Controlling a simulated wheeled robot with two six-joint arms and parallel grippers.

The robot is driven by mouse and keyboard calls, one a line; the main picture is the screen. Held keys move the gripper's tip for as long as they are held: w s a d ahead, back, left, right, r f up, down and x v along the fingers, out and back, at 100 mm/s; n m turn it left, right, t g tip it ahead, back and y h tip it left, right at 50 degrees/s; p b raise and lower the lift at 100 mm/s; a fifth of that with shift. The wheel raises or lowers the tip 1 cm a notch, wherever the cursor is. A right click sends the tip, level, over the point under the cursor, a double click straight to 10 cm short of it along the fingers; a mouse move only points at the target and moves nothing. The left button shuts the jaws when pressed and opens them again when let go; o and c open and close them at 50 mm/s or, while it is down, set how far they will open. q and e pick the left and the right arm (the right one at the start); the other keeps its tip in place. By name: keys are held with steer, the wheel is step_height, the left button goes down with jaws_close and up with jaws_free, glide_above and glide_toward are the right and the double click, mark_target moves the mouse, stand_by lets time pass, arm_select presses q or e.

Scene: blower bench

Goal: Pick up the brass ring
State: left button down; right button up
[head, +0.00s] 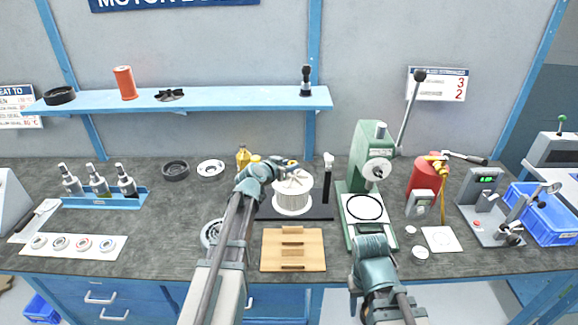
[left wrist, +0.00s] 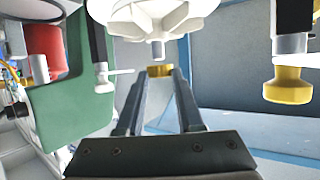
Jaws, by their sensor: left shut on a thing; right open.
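My left gripper (head: 287,164) is above the white blower unit (head: 292,196) in the head view. In the left wrist view, its two dark fingers (left wrist: 159,74) are shut on the brass ring (left wrist: 160,70), which shows at their tips. The ring is close to the fan's grey shaft end (left wrist: 158,50) and looks apart from it. The white finned fan (left wrist: 160,18) fills the top of that view. In the head view the ring is too small to tell clearly. My right gripper (head: 369,238) is open, by the green press's base; its fingers are hard to make out.
The green press (head: 368,140) stands right of the blower, with a black post (head: 327,185) between them. A wooden block (head: 293,262) lies in front. A blue shelf (head: 200,100) runs along the wall. Bench space left of my arm is partly clear.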

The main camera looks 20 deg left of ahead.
arm_select(q)
steer(key=s+a+r, duration=0.1)
steer(key=s, duration=0.7)
steer(key=s+a+r+p, duration=0.1)
steer(key=s+a, duration=0.1)
steer(key=s, duration=0.5)
steer(key=shift+s+a, duration=0.3)
steer(key=shift+s, duration=0.05)
